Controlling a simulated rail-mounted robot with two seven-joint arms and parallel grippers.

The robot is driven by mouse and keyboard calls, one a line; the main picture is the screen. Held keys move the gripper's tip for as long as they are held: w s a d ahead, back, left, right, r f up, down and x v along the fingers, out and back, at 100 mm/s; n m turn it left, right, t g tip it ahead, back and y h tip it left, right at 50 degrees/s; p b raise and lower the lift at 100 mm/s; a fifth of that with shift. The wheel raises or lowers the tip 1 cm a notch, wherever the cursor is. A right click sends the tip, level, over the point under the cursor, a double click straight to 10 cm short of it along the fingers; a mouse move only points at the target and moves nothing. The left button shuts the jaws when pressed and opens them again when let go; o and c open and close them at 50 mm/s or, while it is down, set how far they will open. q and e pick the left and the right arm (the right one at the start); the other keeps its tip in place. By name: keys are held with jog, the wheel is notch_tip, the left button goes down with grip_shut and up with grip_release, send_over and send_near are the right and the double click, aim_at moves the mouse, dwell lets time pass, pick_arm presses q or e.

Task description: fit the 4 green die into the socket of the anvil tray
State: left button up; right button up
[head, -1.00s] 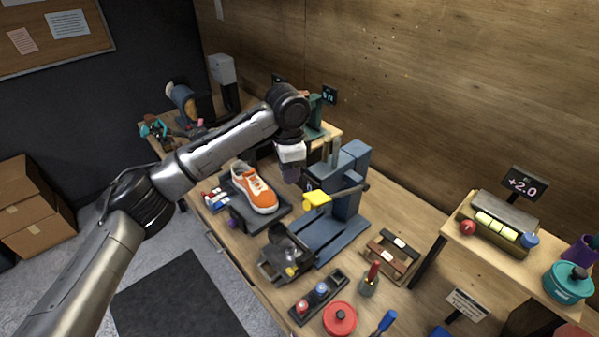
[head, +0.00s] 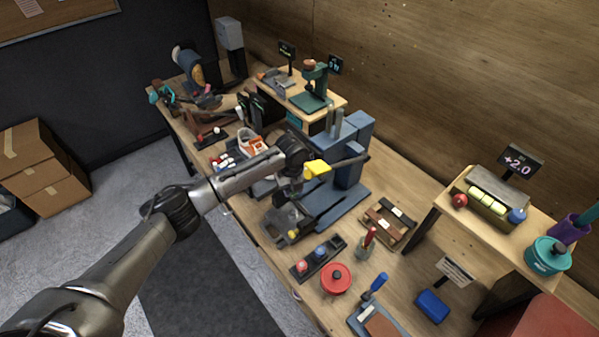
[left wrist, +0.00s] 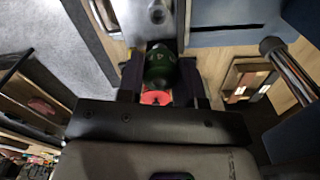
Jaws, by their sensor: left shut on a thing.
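My left gripper (head: 291,188) hangs over the bench, just in front of the blue press (head: 350,160). In the left wrist view its two dark fingers (left wrist: 160,82) are closed around a dark green rounded piece with a small pale mark (left wrist: 160,66), which looks like the 4 green die. In the head view my arm and gripper hide the die. A dark grey tray-like piece (head: 280,222), probably the anvil tray, stands just below the gripper; its socket is not clear. A grey metal part with a round feature (left wrist: 155,14) lies beyond the die in the wrist view.
The press's yellow part (head: 317,169) is close beside my gripper. A dark holder (head: 318,258), a red round pot (head: 336,278) and a wooden box (head: 388,222) stand to the right and front.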

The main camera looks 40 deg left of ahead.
pick_arm(q)
jog(key=shift+s+f+m, duration=0.2)
jog(key=shift+f+m, duration=0.2)
jog(key=shift+f, duration=0.25)
jog(key=shift+p, duration=0.4)
jog(key=shift+f, duration=0.1)
jog(key=shift+f+b, duration=1.25)
jog(key=shift+f, duration=0.8)
jog(key=shift+f+b, duration=0.4)
jog(key=shift+f, duration=0.35)
